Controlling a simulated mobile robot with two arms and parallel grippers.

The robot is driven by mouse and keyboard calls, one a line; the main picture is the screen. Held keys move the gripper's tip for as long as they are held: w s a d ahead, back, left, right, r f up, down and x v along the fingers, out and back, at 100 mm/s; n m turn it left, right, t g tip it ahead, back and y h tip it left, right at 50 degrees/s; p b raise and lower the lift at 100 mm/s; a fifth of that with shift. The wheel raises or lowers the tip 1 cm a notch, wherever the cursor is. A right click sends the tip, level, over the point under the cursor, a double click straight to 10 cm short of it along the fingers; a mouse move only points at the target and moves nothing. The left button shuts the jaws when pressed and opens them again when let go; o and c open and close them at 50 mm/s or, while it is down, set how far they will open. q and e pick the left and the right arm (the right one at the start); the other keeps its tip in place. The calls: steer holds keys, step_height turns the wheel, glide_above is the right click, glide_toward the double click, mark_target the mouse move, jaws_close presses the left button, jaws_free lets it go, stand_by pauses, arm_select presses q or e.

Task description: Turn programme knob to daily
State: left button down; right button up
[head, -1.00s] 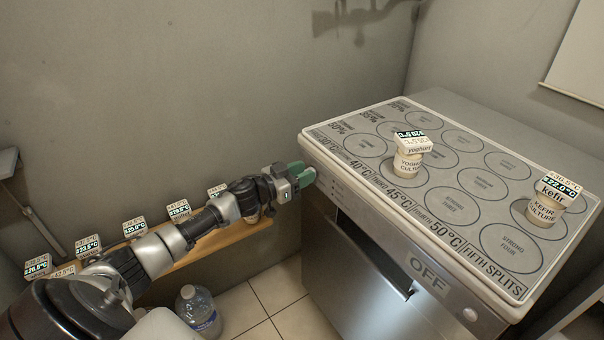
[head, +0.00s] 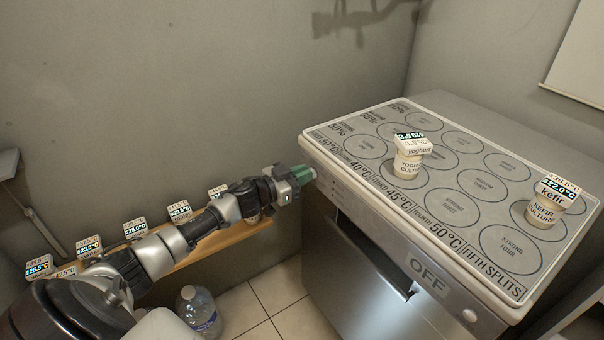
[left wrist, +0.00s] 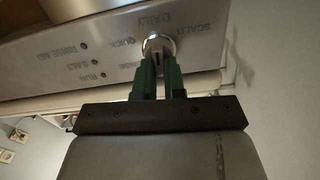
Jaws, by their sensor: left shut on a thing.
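The programme knob (left wrist: 158,42) is a round, shiny metal dial on the front panel of the steel appliance (head: 345,245). In the left wrist view, the labels DAILY, QUICK and SCALD stand around it, with DAILY above it in the picture. My left gripper (head: 308,174) is at the left end of the appliance front. Its green fingers (left wrist: 159,68) are shut on the knob. The fingers hide part of the knob, and I cannot tell which label it points to. My right gripper is in neither view.
A yoghurt culture tub (head: 407,163) and a kefir culture tub (head: 543,212) stand on the appliance's marked top. A wooden shelf (head: 225,239) with several labelled tubs runs along the wall. A water bottle (head: 199,311) stands on the tiled floor.

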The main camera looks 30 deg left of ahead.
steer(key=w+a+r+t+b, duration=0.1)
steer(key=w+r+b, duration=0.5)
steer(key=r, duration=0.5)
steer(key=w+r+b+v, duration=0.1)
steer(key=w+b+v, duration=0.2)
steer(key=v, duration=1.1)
arm_select(q)
step_height(320, 180, down, 2)
steer(key=m+b, duration=0.3)
steer(key=m, duration=3.2)
steer(key=shift+f+b, duration=0.2)
steer(key=shift+b, duration=0.15)
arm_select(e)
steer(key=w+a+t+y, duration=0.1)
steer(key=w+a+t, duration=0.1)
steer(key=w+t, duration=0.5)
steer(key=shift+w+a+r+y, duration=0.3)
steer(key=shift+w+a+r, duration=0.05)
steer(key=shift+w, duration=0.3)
